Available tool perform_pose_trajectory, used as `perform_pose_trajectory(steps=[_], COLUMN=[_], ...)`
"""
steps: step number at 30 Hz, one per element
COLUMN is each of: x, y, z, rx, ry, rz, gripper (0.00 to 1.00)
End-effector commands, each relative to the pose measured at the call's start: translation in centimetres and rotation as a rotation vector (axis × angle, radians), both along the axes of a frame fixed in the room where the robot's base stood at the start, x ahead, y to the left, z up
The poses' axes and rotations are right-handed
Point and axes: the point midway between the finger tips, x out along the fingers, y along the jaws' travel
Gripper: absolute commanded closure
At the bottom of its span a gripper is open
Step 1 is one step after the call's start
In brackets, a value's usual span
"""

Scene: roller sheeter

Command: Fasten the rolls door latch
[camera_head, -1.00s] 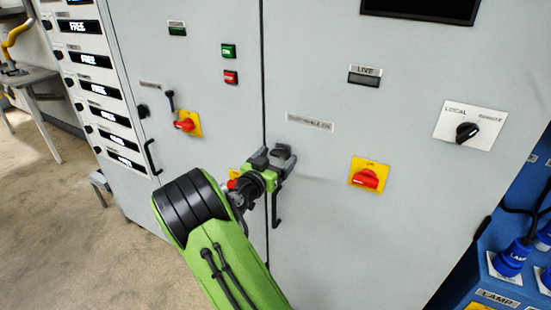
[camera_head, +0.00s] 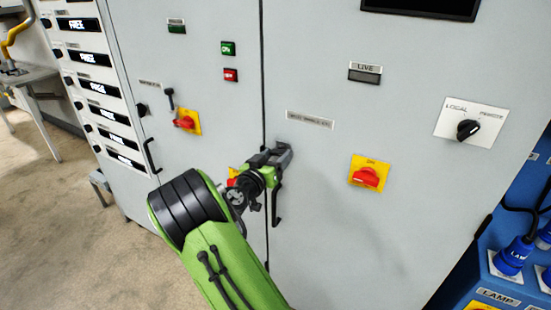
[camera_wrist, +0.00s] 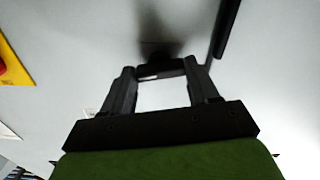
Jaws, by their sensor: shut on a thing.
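My gripper (camera_head: 281,157) is at the right-hand cabinet door (camera_head: 330,220), just right of the seam and under a small label plate (camera_head: 310,120). In the wrist view its two fingers (camera_wrist: 160,85) are shut on a small dark part on the door, apparently the latch (camera_wrist: 160,67). The fingers hide most of the latch in the head view, so I cannot tell its angle. A dark door handle (camera_head: 276,206) hangs just below the gripper. It also shows in the wrist view (camera_wrist: 226,28).
A red switch on a yellow plate (camera_head: 368,174) is to the right of my gripper. Another red-and-yellow switch (camera_head: 233,176) is partly hidden behind my arm. Blue connectors (camera_head: 513,257) stand at the lower right. The door face between is clear.

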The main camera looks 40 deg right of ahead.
Motion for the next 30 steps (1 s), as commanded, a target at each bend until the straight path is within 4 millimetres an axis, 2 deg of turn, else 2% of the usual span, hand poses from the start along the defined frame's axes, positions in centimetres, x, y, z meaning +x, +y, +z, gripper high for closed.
perform_pose_trajectory(steps=[30], x=[0.01], y=[0.02], z=[0.17], rx=[-0.322], ry=[0.906], rz=[0.001], gripper=[0.71])
